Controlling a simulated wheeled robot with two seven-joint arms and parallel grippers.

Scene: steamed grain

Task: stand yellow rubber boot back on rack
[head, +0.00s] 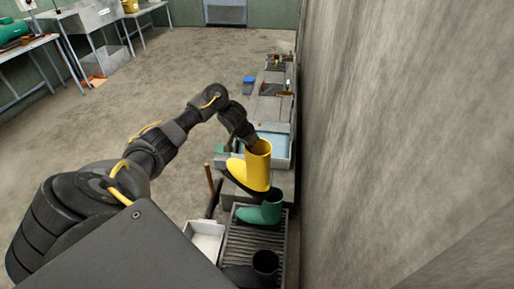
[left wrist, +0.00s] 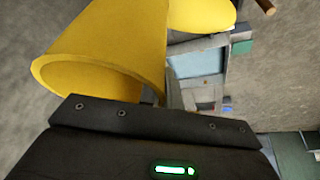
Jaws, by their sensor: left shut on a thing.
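The yellow rubber boot (head: 258,165) is held roughly upright in the head view, its shaft opening up and its toe pointing left. It also fills the upper left of the left wrist view (left wrist: 115,50). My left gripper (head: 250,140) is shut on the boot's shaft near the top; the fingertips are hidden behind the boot. The slatted rack (head: 250,245) lies below and nearer, against the wall. A green boot (head: 265,209) stands at its far end and a dark boot (head: 264,264) at its near end. My right gripper is not in view.
A white tray (head: 206,238) sits left of the rack, with a wooden handle (head: 210,180) standing beyond it. A basin of bluish water (head: 275,148) is behind the yellow boot. The concrete wall (head: 400,120) closes off the right; open floor lies left.

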